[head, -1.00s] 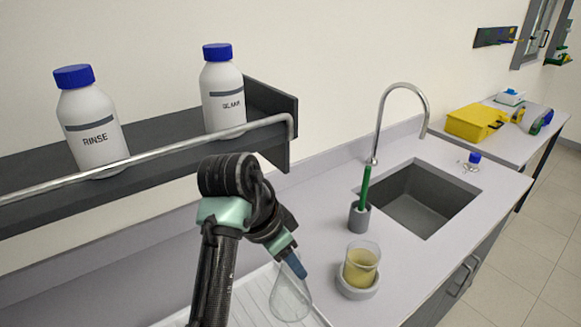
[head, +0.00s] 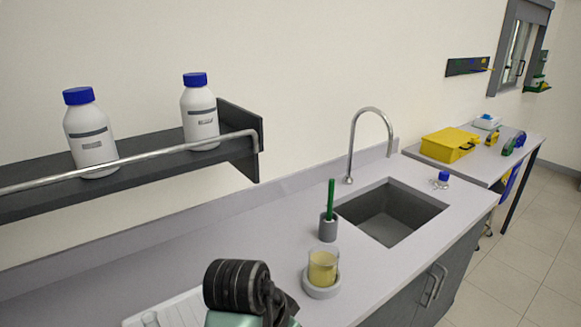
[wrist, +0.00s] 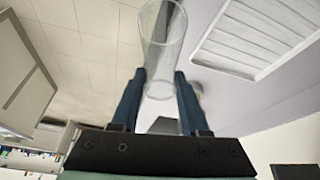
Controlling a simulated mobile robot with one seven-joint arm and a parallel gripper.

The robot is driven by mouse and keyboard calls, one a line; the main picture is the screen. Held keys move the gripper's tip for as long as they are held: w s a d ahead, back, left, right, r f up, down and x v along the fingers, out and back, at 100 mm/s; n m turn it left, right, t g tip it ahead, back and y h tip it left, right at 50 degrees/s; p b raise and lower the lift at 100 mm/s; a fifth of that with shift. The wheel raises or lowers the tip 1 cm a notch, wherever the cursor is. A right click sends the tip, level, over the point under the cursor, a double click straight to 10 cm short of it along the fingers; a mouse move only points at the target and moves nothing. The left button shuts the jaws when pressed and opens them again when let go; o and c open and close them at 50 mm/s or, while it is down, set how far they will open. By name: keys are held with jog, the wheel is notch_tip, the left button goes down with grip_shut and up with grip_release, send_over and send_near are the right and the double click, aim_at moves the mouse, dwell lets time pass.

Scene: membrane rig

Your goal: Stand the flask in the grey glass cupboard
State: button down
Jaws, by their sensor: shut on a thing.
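In the wrist view the clear glass flask (wrist: 163,22) is held between the two blue fingers of my gripper (wrist: 160,76). The gripper is shut on it. The glass extends away from the fingers, and I see no contents in it. In the head view only a dark joint and a pale green part of my arm show at the bottom edge; my gripper is out of that view. I cannot pick out the grey glass cupboard for certain in either view.
A beaker of yellow liquid (head: 323,266), a pot with a green-handled brush (head: 328,228) and a sink (head: 385,217) stand right. Two bottles occupy the shelf (head: 150,165).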

jog(key=s+f+n+t+y, duration=0.1)
jog(key=s+f+n+y, duration=0.2)
jog(key=s+f+n, duration=0.5)
jog(key=shift+s+f, duration=2.55)
jog(key=shift+f, duration=0.9)
jog(key=shift+d, duration=0.2)
